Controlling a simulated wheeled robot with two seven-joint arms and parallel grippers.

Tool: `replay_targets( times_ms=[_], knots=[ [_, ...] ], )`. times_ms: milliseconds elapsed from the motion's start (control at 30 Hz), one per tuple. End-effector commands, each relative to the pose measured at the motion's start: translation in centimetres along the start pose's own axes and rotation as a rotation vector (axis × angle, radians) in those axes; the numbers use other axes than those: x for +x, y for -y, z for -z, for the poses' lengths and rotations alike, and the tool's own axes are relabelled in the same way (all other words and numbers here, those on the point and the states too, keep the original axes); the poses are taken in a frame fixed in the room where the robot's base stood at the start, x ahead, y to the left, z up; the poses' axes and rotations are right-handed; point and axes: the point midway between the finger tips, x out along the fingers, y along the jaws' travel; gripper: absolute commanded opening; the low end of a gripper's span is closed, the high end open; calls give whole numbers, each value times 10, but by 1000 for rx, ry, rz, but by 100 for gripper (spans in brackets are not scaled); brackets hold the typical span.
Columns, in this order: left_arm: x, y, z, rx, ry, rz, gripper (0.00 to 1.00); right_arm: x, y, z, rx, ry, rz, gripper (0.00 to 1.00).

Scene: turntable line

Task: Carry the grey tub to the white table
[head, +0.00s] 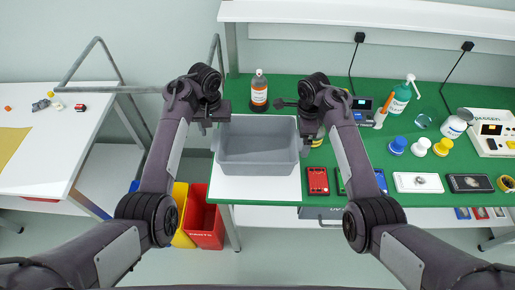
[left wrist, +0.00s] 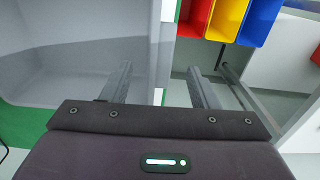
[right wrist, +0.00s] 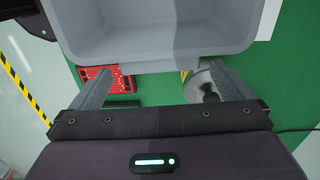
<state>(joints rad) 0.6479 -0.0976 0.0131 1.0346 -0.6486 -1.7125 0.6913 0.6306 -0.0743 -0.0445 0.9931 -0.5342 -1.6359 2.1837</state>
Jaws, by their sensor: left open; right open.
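The grey tub (head: 258,158) is empty and stands on a white patch at the left end of the green-topped table. The white table (head: 75,150) is at the far left, across a gap. My left gripper (head: 213,124) is open at the tub's left wall. In the left wrist view, the tub's rim (left wrist: 158,45) shows between its spread fingers (left wrist: 160,82). My right gripper (head: 306,132) is open at the tub's right side. In the right wrist view, the tub (right wrist: 160,35) lies just beyond its fingertips (right wrist: 163,72); contact cannot be told.
An orange-labelled bottle (head: 259,92) stands behind the tub. A red device (head: 318,181) lies to its right, with several other items further right. A red bin (head: 204,222) stands below. The white table holds small parts and a yellow sheet (head: 12,143); its middle is clear.

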Motion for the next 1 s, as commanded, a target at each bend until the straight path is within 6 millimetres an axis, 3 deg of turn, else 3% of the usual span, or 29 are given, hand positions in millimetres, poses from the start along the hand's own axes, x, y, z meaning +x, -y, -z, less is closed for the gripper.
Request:
replay_targets(
  times_ms=[300, 733, 1000],
  knots=[
    [44, 1, 0, -1, 2, 2, 54, 44, 0, 1, -1, -3, -1, 100],
    [53, 0, 0, -1, -1, 1, 54, 53, 0, 0, 0, -1, 1, 100],
    [53, 0, 0, -1, 0, 1, 19, 53, 0, 0, 0, -1, 0, 65]
  ],
)
